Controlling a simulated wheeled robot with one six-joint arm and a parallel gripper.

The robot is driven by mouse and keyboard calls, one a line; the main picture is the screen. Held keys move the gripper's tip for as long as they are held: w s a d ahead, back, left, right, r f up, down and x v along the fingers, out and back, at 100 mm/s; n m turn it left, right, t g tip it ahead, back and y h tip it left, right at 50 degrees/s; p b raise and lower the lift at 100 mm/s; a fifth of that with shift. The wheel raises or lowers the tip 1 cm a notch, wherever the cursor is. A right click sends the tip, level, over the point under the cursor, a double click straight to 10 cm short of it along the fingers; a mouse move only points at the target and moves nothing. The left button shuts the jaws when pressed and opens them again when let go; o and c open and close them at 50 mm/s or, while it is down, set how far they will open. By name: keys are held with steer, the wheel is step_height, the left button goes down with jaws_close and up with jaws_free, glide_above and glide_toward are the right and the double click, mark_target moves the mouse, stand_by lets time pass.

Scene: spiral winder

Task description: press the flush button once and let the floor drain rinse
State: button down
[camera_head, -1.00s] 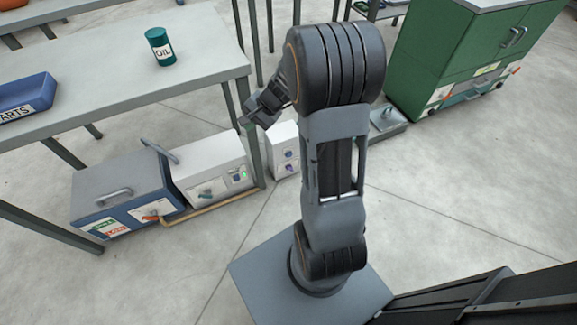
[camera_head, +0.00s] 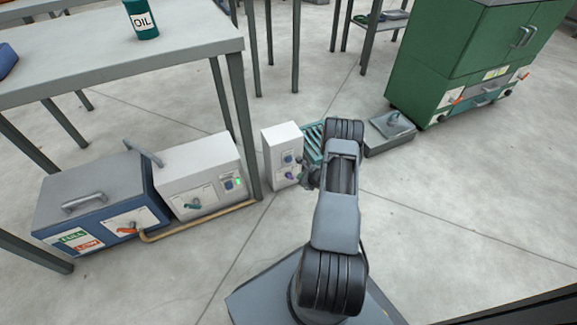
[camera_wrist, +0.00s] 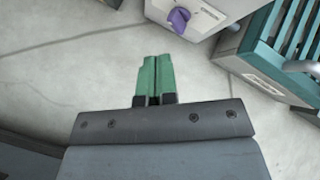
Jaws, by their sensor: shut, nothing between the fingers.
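A white box (camera_head: 270,150) stands on the floor just right of the table leg. Its front carries a blue knob or button (camera_head: 287,158) above a purple one (camera_head: 290,175). In the wrist view the purple one (camera_wrist: 178,20) sits on a small label plate; I cannot read which is the flush button. A teal slatted floor drain (camera_head: 313,142) lies right of the box, partly hidden by my arm; its corner fills the right of the wrist view (camera_wrist: 262,68). My gripper (camera_wrist: 155,58) has green fingers, shut and empty, apart from and below the purple part in the wrist view.
A blue tank (camera_head: 95,190) and a white unit (camera_head: 190,170) with a green light stand at left under the table (camera_head: 190,55). A grey box (camera_head: 380,145) and green cabinet (camera_head: 450,65) stand at right. Open floor lies in front.

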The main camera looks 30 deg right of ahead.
mark_target(289, 159)
steer(key=shift+s+d+f, duration=0.15)
steer(key=shift+f, duration=0.25)
steer(key=shift+s+d+f, duration=0.1)
steer(key=shift+f, duration=0.25)
steer(key=shift+w, duration=0.1)
steer(key=w+d+b, duration=0.1)
steer(key=w+b, duration=0.2)
steer(key=w, duration=0.5)
steer(key=shift+w+b, duration=0.25)
steer(key=shift+b, duration=0.05)
steer(key=shift+d, duration=0.1)
steer(key=shift+w+d+b, duration=0.1)
steer(key=shift+w+b, duration=0.7)
stand_by(2.3)
steer(key=shift+s, duration=0.85)
